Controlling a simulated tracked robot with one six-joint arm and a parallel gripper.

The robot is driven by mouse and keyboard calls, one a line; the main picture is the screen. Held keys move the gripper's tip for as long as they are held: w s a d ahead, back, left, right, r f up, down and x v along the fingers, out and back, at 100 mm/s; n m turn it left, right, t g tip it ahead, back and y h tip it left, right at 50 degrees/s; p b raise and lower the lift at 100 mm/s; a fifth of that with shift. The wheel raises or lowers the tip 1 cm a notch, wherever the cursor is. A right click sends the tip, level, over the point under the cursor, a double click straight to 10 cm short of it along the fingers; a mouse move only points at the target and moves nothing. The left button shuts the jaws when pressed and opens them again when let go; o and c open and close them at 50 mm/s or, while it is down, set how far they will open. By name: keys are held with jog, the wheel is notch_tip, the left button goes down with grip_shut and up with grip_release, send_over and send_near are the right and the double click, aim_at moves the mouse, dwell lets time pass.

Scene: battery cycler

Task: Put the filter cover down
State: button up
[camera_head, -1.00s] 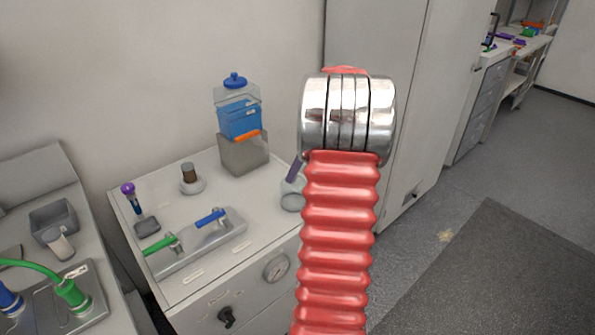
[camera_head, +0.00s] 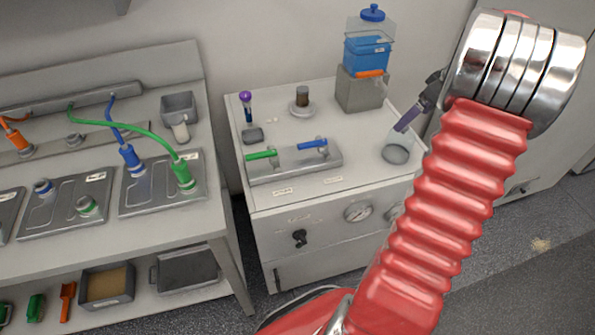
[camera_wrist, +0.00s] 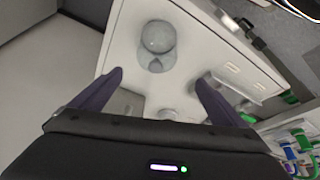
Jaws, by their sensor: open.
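What looks like the filter cover, a pale, translucent round piece (camera_head: 395,154), is on the right end of the grey cabinet top. It also shows in the wrist view (camera_wrist: 158,38) as two overlapping rounded shapes, just beyond my fingertips. My gripper (camera_wrist: 159,76) has its two purple fingers spread wide, with nothing gripped between them. In the head view my gripper (camera_head: 402,125) points down at the cover from the right, partly hidden by my red arm. Whether a fingertip touches the cover I cannot tell. A dark cylinder (camera_head: 302,93) stands on a pale round base farther back.
A blue container (camera_head: 367,54) on a grey stand is behind the cover. A plate with green and blue handles (camera_head: 295,164) lies at the front. A purple-topped tool (camera_head: 246,105) stands at the left. A bench (camera_head: 60,228) with cables is farther left.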

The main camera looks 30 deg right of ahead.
jog(key=w+a+r, duration=0.1)
jog(key=a+r, duration=0.2)
jog(key=a, duration=0.6)
jog(key=w+a+r, duration=0.1)
jog(key=a+r, duration=0.3)
jog(key=a, duration=0.5)
jog(key=w+a+r, duration=0.1)
jog(key=a+r, duration=0.2)
jog(key=a, duration=0.6)
jog(key=s+a+m, duration=0.1)
jog(key=s+a, duration=0.6)
jog(key=a, duration=0.4)
jog(key=s+a+m+t, duration=0.1)
jog(key=s+a, duration=0.6)
jog(key=a, duration=0.4)
jog(key=shift+f+h, duration=0.4)
jog(key=shift+f, duration=0.05)
